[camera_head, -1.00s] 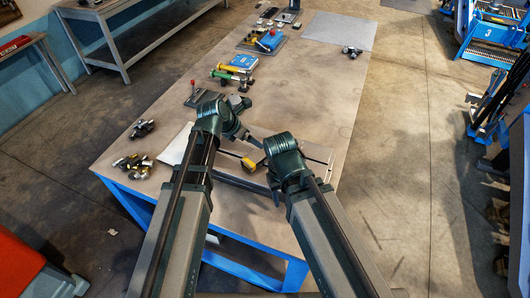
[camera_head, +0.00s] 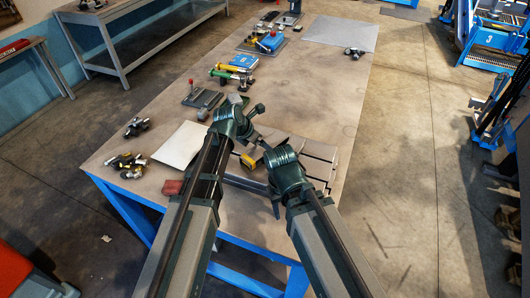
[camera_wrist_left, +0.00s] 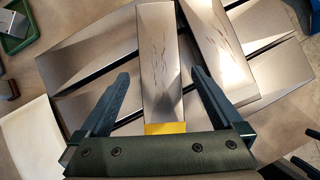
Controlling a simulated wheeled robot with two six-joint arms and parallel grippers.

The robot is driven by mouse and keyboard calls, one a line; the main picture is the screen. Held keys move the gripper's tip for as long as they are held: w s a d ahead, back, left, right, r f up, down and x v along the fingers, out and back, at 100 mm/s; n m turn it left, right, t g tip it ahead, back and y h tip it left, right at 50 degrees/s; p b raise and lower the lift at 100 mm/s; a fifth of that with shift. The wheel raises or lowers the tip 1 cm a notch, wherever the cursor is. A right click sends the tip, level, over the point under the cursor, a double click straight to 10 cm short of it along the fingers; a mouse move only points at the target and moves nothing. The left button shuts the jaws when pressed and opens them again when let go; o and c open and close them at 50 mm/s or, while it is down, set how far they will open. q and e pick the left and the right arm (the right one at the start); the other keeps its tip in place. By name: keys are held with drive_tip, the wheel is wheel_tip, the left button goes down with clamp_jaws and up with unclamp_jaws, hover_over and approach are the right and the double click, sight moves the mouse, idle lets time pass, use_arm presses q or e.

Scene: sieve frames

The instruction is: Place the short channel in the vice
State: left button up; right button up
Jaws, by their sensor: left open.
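In the left wrist view my left gripper (camera_wrist_left: 162,88) is open, with its fingers apart on either side of a flat, scratched metal bar (camera_wrist_left: 157,55) that has a yellow near end (camera_wrist_left: 165,128). A second scratched metal bar (camera_wrist_left: 222,50) lies to its right. I cannot tell which is the short channel or whether either belongs to the vice. Both lie over a slotted metal plate (camera_wrist_left: 85,45). In the head view the yellow part (camera_head: 247,163) shows between my arms, above the plate (camera_head: 310,150). My right wrist is close by; its fingertips are not distinguishable.
A pale sheet (camera_head: 179,146) lies left of the plate. A red block (camera_head: 172,187), small dark and yellow parts (camera_head: 126,163) and a red-knobbed fixture (camera_head: 203,97) are on the left side of the bench. The bench's right middle (camera_head: 315,90) is clear.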

use_arm(q)
drive_tip(key=b+x, duration=0.1)
drive_tip(key=x, duration=0.2)
drive_tip(key=shift+b, duration=0.3)
use_arm(e)
wheel_tip(320, 180, down, 3)
drive_tip(key=shift+r, duration=0.3)
use_arm(q)
drive_tip(key=shift+r, duration=0.1)
clamp_jaws()
